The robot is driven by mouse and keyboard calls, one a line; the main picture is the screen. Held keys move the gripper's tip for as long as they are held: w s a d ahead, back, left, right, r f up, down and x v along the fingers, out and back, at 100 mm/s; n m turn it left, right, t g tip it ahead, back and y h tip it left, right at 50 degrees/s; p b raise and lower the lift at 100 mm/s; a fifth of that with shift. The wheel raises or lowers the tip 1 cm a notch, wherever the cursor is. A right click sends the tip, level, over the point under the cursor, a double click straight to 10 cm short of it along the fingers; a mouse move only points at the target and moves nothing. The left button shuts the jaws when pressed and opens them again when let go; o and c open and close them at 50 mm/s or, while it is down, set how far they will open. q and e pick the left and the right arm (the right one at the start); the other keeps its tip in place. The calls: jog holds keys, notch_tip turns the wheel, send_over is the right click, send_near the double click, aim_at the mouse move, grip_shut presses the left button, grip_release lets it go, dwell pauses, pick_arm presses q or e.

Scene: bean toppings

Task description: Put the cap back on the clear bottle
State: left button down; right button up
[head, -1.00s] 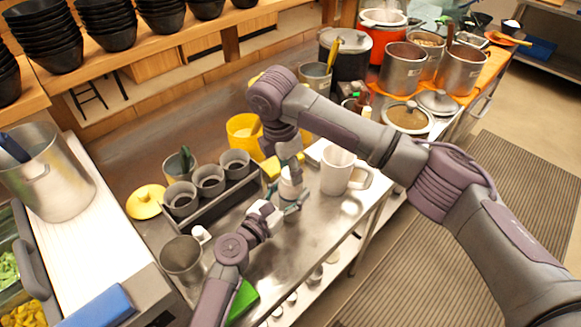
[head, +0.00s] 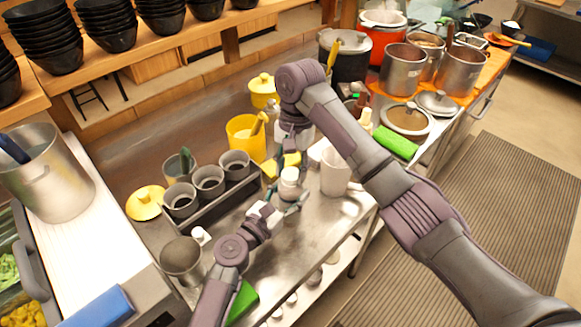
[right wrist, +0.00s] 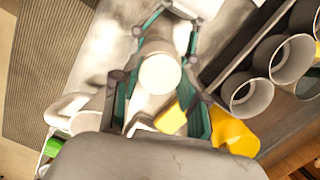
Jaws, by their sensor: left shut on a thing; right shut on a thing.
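The clear bottle (head: 289,188) looks whitish and stands upright in the middle of the head view. My left gripper (head: 284,204) is shut on its body, coming from the front left. A round white cap (head: 290,174) is at the bottle's top; its bright disc (right wrist: 160,75) faces the camera in the right wrist view. My right gripper (right wrist: 160,98) is above the bottle, its fingers on both sides of the cap, shut on it. The exact finger contact is partly hidden, and I cannot tell whether the cap is seated on the neck.
A white mug (head: 334,178) stands right of the bottle. A dark holder with several cups (head: 208,183) is to the left, and a yellow container (head: 245,140) is behind. A steel cup (head: 182,262) and a green block (head: 241,302) are in front. Bare steel counter (head: 310,232) lies front right.

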jog(key=m, duration=0.7)
jog(key=shift+s+t+y, duration=0.1)
jog(key=shift+t+y, duration=0.3)
jog(key=m, duration=0.5)
jog(key=shift+d+m+t, duration=0.1)
jog(key=shift+m+t, duration=0.3)
jog(key=o, duration=0.8)
notch_tip(320, 180, up, 12)
jog(key=d, duration=0.1)
jog(key=shift+d, duration=0.4)
jog(key=shift+f, duration=0.1)
